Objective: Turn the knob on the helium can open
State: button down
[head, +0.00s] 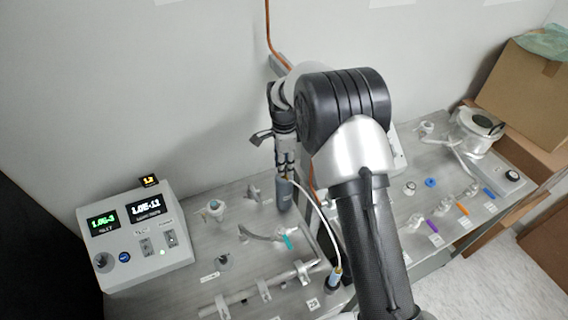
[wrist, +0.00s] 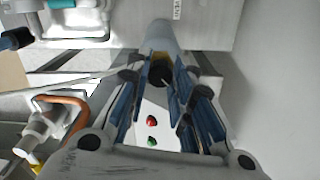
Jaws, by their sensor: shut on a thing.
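The helium can is a slim blue-grey cylinder (head: 284,196) standing at the back of the grey bench, near the wall. Its body also shows in the wrist view (wrist: 163,36), beyond my fingertips. My gripper (head: 284,170) points down over the can's top. In the wrist view my gripper (wrist: 160,68) has its blue-padded fingers on both sides of a dark round knob (wrist: 160,76) with a yellow part beside it. The fingers are shut on this knob. They partly hide it, and I cannot tell how far it is turned.
A white hose (head: 318,215) runs from the can's top to a blue-capped fitting (head: 334,278). A control box with displays (head: 138,238) stands at left. Pipes (head: 262,288) and valves lie in front. A second bench (head: 440,190) with small parts is at right.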

dwell(0.3)
jog(key=c, duration=1.4)
grip_release()
jog(key=shift+o, duration=0.2)
notch_tip(320, 180, up, 12)
